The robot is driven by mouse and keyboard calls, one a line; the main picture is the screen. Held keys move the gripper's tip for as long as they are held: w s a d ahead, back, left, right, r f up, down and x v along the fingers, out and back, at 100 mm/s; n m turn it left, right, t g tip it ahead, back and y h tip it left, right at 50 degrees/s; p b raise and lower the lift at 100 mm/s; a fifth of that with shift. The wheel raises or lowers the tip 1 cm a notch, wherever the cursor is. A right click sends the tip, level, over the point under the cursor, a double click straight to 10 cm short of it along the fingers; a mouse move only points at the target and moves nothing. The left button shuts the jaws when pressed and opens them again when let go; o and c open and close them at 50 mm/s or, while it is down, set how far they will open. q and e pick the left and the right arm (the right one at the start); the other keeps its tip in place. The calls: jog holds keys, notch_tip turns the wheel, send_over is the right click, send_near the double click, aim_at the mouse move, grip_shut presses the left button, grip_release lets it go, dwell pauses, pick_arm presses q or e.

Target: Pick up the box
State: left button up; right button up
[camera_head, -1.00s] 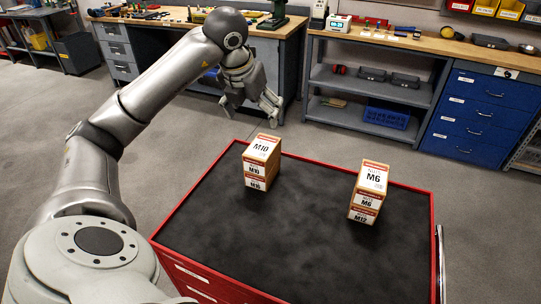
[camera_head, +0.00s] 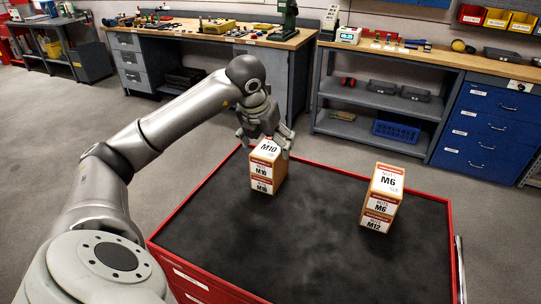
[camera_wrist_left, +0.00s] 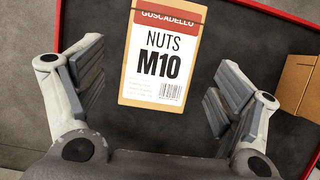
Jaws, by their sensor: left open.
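Two stacks of white-and-tan nut boxes stand on the black top of the red cabinet. In the left stack, a box marked M10 (camera_head: 263,160) sits on another box marked M10 (camera_head: 262,186). In the right stack, a box marked M6 (camera_head: 388,184) sits on a box marked M12 (camera_head: 376,221). My left gripper (camera_head: 265,143) is open and empty at the top of the left stack. In the left wrist view, the gripper (camera_wrist_left: 158,88) has its fingers spread on either side of the upper M10 box (camera_wrist_left: 160,55), with gaps. My right gripper is not in view.
The red cabinet's top (camera_head: 315,265) is clear between and in front of the stacks. A plain cardboard side (camera_wrist_left: 296,85) shows at the right of the left wrist view. Behind are a workbench (camera_head: 215,36), a shelf bench (camera_head: 380,100) and blue drawers (camera_head: 485,120).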

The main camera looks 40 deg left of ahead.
aim_at(269, 149)
pick_arm(q)
jog(key=p+x, duration=0.1)
jog(key=x, duration=0.3)
jog(key=shift+a+f+p, duration=0.1)
jog(key=shift+f+p, duration=0.2)
jog(key=shift+p, duration=0.1)
jog(key=shift+w+f, duration=0.25)
jog(key=shift+f, duration=0.15)
jog(key=shift+f+b, duration=0.2)
jog(key=shift+b, duration=0.15)
jog(key=shift+c, duration=0.4)
jog(key=c, duration=1.2)
jog(key=shift+c, duration=0.9)
jog(key=shift+r, duration=0.15)
